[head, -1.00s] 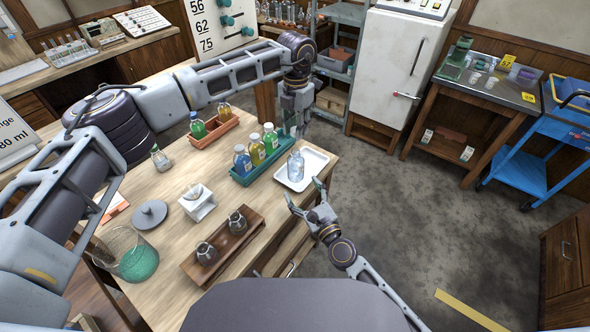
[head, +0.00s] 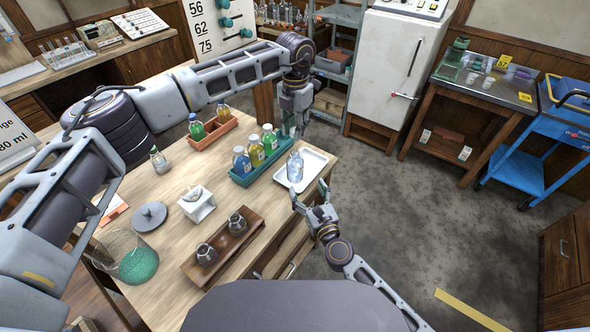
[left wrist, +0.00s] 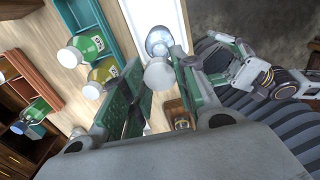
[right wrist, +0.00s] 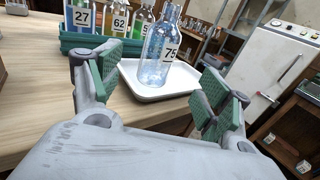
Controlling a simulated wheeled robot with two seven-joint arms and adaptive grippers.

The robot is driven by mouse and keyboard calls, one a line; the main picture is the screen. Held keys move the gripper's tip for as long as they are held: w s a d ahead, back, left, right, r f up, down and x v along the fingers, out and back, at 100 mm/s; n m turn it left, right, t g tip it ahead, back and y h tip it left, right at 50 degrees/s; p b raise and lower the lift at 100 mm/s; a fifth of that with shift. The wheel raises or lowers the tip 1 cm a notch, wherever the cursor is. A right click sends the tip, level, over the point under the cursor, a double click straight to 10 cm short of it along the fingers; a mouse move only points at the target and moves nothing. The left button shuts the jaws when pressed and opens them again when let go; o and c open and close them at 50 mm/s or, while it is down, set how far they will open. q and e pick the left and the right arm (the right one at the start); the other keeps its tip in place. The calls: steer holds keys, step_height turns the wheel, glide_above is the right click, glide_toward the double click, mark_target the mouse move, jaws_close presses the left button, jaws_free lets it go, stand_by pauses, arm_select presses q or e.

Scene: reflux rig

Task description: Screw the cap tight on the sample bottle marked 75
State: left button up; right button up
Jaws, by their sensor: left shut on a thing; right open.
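The sample bottle marked 75 (right wrist: 157,58) is clear and stands upright on a white tray (right wrist: 129,70). In the head view the bottle (head: 295,168) is on the tray near the table's right edge. My left gripper (head: 297,130) is above and behind the bottle. In the left wrist view, it is shut on a white round cap (left wrist: 158,73), apart from the bottle (left wrist: 158,39) as far as I can tell. My right gripper (head: 309,190) is open and empty at the tray's near side. Its fingers (right wrist: 163,82) point at the bottle, one on each side of the view.
A teal rack (head: 243,178) with several capped bottles stands left of the tray. An orange rack (head: 213,137) is behind it. A wooden holder (head: 228,246), a white stand (head: 198,208) and a glass beaker (head: 126,257) are nearer.

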mark_target(298, 172)
steer(key=shift+x, duration=5.75)
steer(key=shift+c, duration=0.3)
steer(key=shift+f, duration=0.1)
steer(key=c, duration=1.5)
arm_select(q)
steer(key=shift+f, duration=2.45)
steer(key=shift+f, duration=0.15)
steer(key=shift+f, duration=0.8)
steer(key=shift+f, duration=0.55)
